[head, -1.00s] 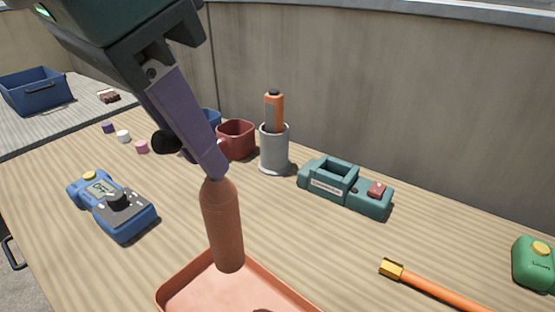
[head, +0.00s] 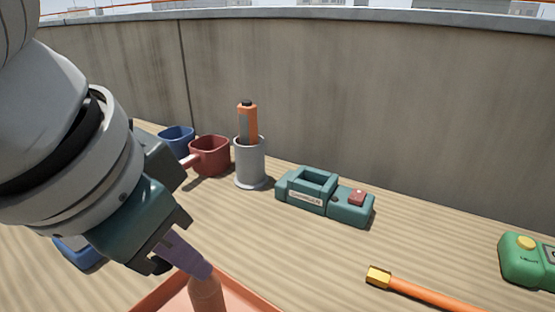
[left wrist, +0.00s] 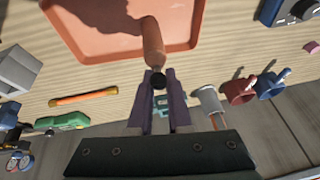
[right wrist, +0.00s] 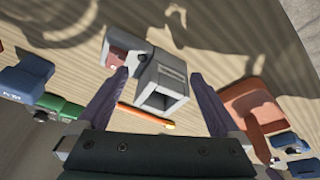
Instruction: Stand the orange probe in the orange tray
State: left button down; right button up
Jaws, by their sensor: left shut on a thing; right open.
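The orange probe (head: 207,294) is bottle-shaped with a narrow neck. My left gripper (head: 186,262) is shut on its neck. The left wrist view shows the probe (left wrist: 152,42) between the fingertips (left wrist: 157,84), with a dark tip at the near end. The salmon-orange tray (head: 248,290) lies under it at the bottom of the head view, and its rim (left wrist: 92,58) shows in the left wrist view. The probe is over the tray; I cannot tell whether its base touches the floor. My right gripper (right wrist: 153,78) is open and empty above a grey socketed device (right wrist: 162,83).
A grey cup (head: 250,165) holds an orange-handled tool (head: 247,122), beside red (head: 210,155) and blue (head: 177,138) mugs. A teal device (head: 325,195), an orange rod (head: 425,291) and a green device (head: 525,262) lie to the right. A concrete wall (head: 330,85) closes the back.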

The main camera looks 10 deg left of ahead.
pick_arm(q)
jog(key=shift+f, duration=0.15)
jog(key=c, duration=0.8)
grip_release()
jog(key=shift+c, duration=0.2)
jog(key=shift+r, duration=0.25)
jog(key=d+p+v, duration=0.1)
jog(key=p+v, duration=0.7)
jog(key=v, duration=0.4)
jog(key=s+d+f+h, duration=0.1)
jog(key=d+f+h, duration=0.15)
jog(key=d, duration=0.25)
jog(key=s+a+f+n+g+y, duration=0.1)
jog(key=s+a+f+n+y, duration=0.1)
jog(key=s+a+f, duration=0.5)
jog(key=a+f+y, duration=0.1)
jog(key=a, duration=0.3)
jog(key=shift+s+a+f+n, duration=0.25)
jog(key=shift+s+f+n, duration=0.05)
jog(key=shift+f+n, duration=0.1)
pick_arm(e)
notch_tip(320, 180, up, 8)
jog(key=shift+f, duration=0.15)
